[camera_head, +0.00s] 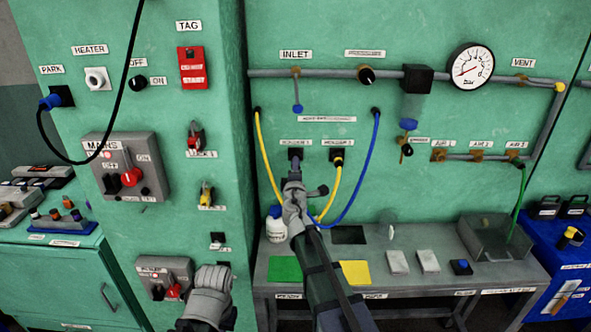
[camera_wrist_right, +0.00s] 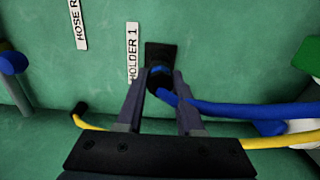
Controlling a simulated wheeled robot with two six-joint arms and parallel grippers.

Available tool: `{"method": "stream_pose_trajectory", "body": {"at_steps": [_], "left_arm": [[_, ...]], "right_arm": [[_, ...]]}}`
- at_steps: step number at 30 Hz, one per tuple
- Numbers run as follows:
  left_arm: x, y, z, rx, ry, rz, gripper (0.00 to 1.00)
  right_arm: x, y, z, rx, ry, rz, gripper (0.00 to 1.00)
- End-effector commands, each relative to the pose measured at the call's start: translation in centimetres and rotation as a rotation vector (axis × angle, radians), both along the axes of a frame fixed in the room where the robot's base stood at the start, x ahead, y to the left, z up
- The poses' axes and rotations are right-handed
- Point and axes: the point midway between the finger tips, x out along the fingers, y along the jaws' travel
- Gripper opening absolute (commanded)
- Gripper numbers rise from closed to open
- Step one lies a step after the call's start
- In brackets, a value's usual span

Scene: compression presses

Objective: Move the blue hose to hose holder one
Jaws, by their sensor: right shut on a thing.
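The blue hose (camera_head: 366,165) hangs from a wall fitting and loops down to my right gripper. My right gripper (camera_head: 294,179) is at the black socket of hose holder one (camera_head: 295,154), below its label. In the right wrist view, the fingers of the right gripper (camera_wrist_right: 158,108) are shut on the end of the blue hose (camera_wrist_right: 225,107). That end is up against the holder one socket (camera_wrist_right: 160,53); how deep it sits is hidden. My left gripper (camera_head: 210,285) is low by the green column, seen from behind, with its fingers hidden.
A yellow hose (camera_head: 262,160) runs from the wall to holder two (camera_head: 338,157), just right of holder one. A valve with a blue handle (camera_head: 297,107) sits above. A bench (camera_head: 450,285) with green and yellow pads and a white bottle (camera_head: 276,228) stands below.

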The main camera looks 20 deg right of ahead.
Motion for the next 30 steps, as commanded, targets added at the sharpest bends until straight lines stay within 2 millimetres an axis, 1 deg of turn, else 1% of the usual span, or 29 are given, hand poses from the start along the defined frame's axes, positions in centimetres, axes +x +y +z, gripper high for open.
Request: {"method": "stream_pose_trajectory", "body": {"at_steps": [27, 28, 30], "left_arm": [[0.0, 0.0, 0.0, 0.0, 0.0, 0.0, 0.0], [0.0, 0.0, 0.0, 0.0, 0.0, 0.0, 0.0], [0.0, 0.0, 0.0, 0.0, 0.0, 0.0, 0.0]], "right_arm": [[2.1, -0.6, 0.0, 0.0, 0.0, 0.0, 0.0], [2.1, -0.6, 0.0, 0.0, 0.0, 0.0, 0.38], [2.1, -0.6, 0.0, 0.0, 0.0, 0.0, 0.46]]}}
